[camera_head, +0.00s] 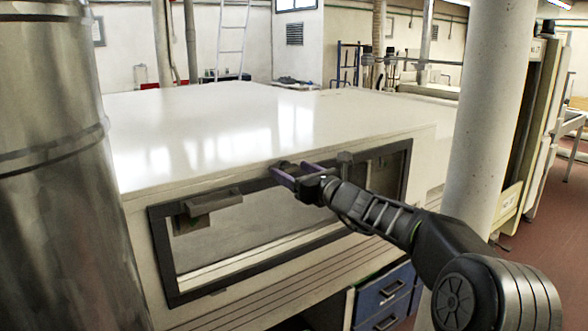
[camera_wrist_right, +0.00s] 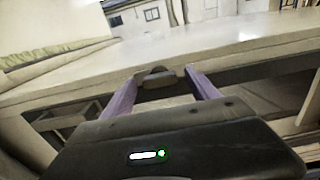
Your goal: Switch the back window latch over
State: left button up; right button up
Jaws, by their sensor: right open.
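A long dark-framed window (camera_head: 160,250) is set in the side of the white tunnel housing (camera_head: 230,125). My right gripper (camera_head: 287,171), with purple fingers, is at the window's top frame bar, its fingers pointing left toward the housing. In the right wrist view the gripper (camera_wrist_right: 160,86) is open, and a small dark latch piece (camera_wrist_right: 157,77) shows between its fingertips; I cannot tell whether they touch it. A small dark knob-like piece (camera_head: 345,158) sits on the top bar to the right of the gripper. A grey-brown handle-like piece (camera_head: 212,202) sits at the window's upper left. My left gripper is out of view.
A shiny metal cylinder (camera_head: 50,170) stands close at the left. A pale round column (camera_head: 490,110) stands at the right, behind my right arm. Blue drawers (camera_head: 382,295) are below the window. The housing's top is clear.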

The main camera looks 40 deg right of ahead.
jog(key=shift+w, duration=0.1)
jog(key=c, duration=1.4)
